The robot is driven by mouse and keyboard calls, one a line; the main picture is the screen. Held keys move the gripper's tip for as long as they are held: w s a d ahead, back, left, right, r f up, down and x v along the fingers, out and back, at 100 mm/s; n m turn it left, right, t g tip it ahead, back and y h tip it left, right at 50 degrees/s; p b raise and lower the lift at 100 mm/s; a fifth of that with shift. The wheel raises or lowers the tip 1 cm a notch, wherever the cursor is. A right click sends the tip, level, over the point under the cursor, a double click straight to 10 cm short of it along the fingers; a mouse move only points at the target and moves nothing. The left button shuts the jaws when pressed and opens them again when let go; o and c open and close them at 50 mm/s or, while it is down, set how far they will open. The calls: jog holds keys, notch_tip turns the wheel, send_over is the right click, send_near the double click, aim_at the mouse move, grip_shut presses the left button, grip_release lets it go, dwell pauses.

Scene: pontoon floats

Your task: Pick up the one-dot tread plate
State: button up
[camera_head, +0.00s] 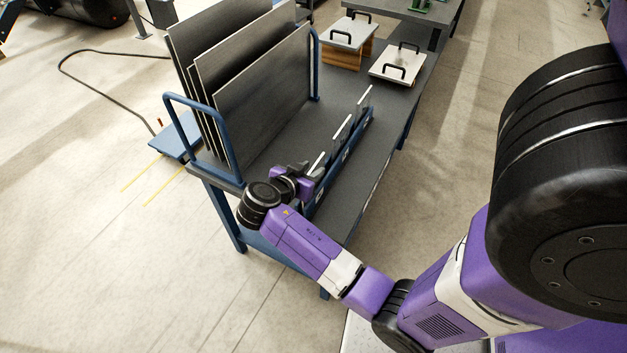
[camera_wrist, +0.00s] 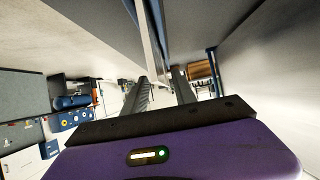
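Several small upright plates stand in a row in a blue rack (camera_head: 345,150) on the dark workbench; the nearest (camera_head: 317,165), the middle (camera_head: 343,131) and the farthest (camera_head: 364,97) show edge-on. No dot marks are readable, so I cannot tell which is the one-dot tread plate. My gripper (camera_head: 308,172) is at the near end of the rack, beside the nearest plate. In the wrist view my gripper (camera_wrist: 160,80) is open, its two fingers apart. A pale plate edge (camera_wrist: 149,40) runs down between the fingertips; contact is not visible.
Large grey sheets (camera_head: 260,85) stand in a blue-framed holder left of the rack, close to my gripper. Two handled plates (camera_head: 398,64) (camera_head: 349,33) lie at the bench's far end. The bench top between sheets and rack is clear.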

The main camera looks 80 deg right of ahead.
jog(key=shift+x, duration=0.95)
jog(key=shift+w, duration=0.1)
grip_shut()
dwell(0.6)
